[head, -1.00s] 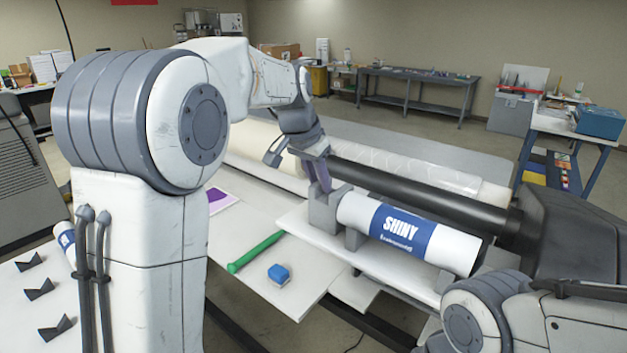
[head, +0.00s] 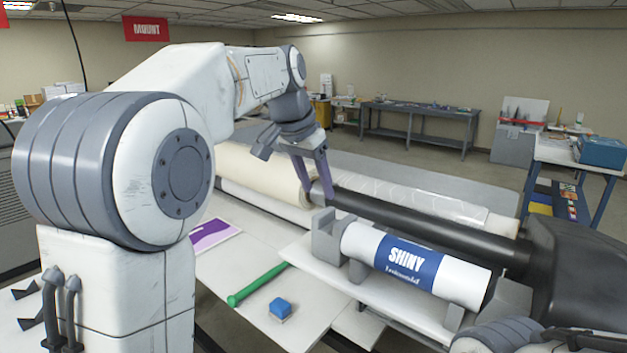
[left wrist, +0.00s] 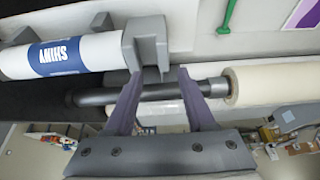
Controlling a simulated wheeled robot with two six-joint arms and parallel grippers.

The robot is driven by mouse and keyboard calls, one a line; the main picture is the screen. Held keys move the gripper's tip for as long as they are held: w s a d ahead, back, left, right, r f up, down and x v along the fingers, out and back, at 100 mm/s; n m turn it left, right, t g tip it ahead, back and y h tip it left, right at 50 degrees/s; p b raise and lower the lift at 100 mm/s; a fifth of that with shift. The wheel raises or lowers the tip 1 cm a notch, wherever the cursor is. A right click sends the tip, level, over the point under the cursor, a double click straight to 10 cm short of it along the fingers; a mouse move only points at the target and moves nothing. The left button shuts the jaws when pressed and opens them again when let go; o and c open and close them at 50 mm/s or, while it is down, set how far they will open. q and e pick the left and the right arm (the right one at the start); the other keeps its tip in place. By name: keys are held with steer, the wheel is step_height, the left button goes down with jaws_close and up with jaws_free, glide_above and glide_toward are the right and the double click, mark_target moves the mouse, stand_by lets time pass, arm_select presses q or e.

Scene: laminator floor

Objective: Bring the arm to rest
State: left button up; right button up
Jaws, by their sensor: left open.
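My left gripper (head: 314,196) is raised over the laminator in the head view, above the left end of the SHINY roll's cradle. It is open and empty; its two purple fingers also show spread apart in the left wrist view (left wrist: 160,75). The white roll with a blue SHINY label (head: 412,258) lies in grey cradle blocks (head: 325,240), apart from the fingers. It also shows at the upper left of the left wrist view (left wrist: 60,56). My right gripper does not show; only part of the right arm is at the lower right.
A black bar (head: 430,222) and a cream roll (head: 262,176) lie behind the SHINY roll. A green tool (head: 258,284), a blue block (head: 280,308) and a purple-and-white sheet (head: 213,234) lie on the front table. A grey bench (head: 420,110) stands far back.

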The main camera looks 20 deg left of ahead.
arm_select(q)
steer(key=shift+v, duration=1.25)
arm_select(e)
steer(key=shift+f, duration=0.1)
arm_select(q)
steer(key=s+d+f+m+g+b, duration=0.2)
steer(key=s+d+f+g+b, duration=0.15)
steer(key=s+d+f, duration=1.2)
steer(key=s+f+m+b, duration=0.1)
steer(key=s+f+b, duration=0.1)
steer(key=s+f, duration=1.2)
steer(key=shift+s+a+g+y, duration=0.3)
steer(key=shift+s+a+g, duration=0.15)
steer(key=shift+a, duration=0.05)
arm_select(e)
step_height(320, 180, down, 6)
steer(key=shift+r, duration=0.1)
arm_select(q)
steer(key=shift+f, duration=0.15)
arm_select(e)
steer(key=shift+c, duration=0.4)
